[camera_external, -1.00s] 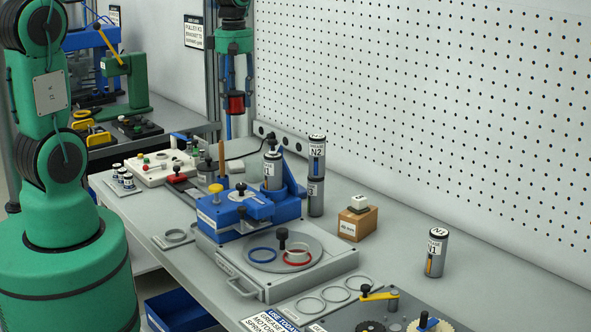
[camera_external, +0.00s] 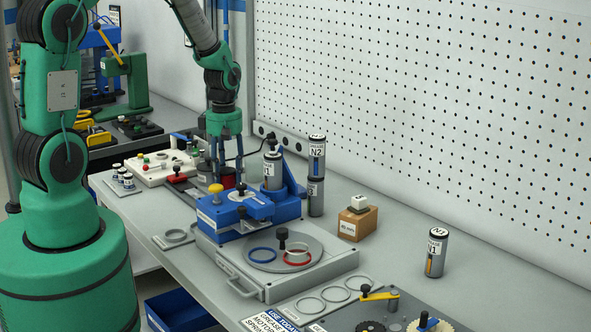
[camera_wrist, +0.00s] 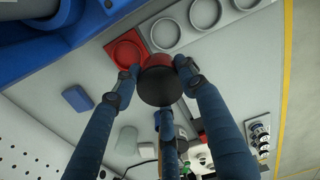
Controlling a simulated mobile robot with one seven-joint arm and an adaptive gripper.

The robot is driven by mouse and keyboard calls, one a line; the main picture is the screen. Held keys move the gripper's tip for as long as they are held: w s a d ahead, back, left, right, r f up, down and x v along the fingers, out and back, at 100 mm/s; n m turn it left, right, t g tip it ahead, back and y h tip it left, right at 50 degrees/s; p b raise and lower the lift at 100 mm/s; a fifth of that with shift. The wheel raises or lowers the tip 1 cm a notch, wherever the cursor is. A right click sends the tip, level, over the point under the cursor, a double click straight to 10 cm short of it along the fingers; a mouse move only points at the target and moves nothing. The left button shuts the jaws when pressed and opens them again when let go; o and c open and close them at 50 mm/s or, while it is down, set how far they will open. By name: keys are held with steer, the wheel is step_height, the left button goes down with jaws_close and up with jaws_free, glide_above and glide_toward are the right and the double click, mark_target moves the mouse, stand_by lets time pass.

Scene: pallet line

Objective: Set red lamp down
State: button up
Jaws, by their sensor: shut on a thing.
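The red lamp (camera_external: 228,178), a short cylinder with a dark end, is low over the bench behind the blue fixture. It also shows in the wrist view (camera_wrist: 159,84), dark face toward the camera with red at its rim. My gripper (camera_external: 226,166) points down, its fingers closed around the lamp; the wrist view shows the fingers (camera_wrist: 160,75) against its sides. A red square plate with a round ring (camera_wrist: 127,52) lies beside the lamp in the wrist view. I cannot tell whether the lamp touches the bench; the blue fixture partly hides the spot.
The blue fixture (camera_external: 240,211) stands close in front of the lamp. A white button box (camera_external: 155,168) is to the left. Cans marked N2 (camera_external: 317,152) and N1 (camera_external: 435,254) stand to the right, with a brown box (camera_external: 358,224). Grey rings (camera_wrist: 165,33) lie near the red plate.

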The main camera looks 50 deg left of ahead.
mark_target(227, 186)
steer(key=shift+f, duration=2)
steer(key=shift+w, duration=0.1)
steer(key=w+a, duration=0.1)
steer(key=w, duration=0.4)
steer(key=w+a+f, duration=0.1)
steer(key=w+a, duration=0.1)
steer(key=w, duration=0.3)
steer(key=w+a, duration=0.1)
steer(key=w, duration=0.4)
steer(key=shift+w+a+f, duration=0.1)
steer(key=shift+a+f, duration=0.1)
steer(key=shift+a, duration=0.1)
steer(key=shift+f+b, duration=0.3)
steer(key=shift+f, duration=1.5)
steer(key=shift+f, duration=0.1)
steer(key=o, duration=1.2)
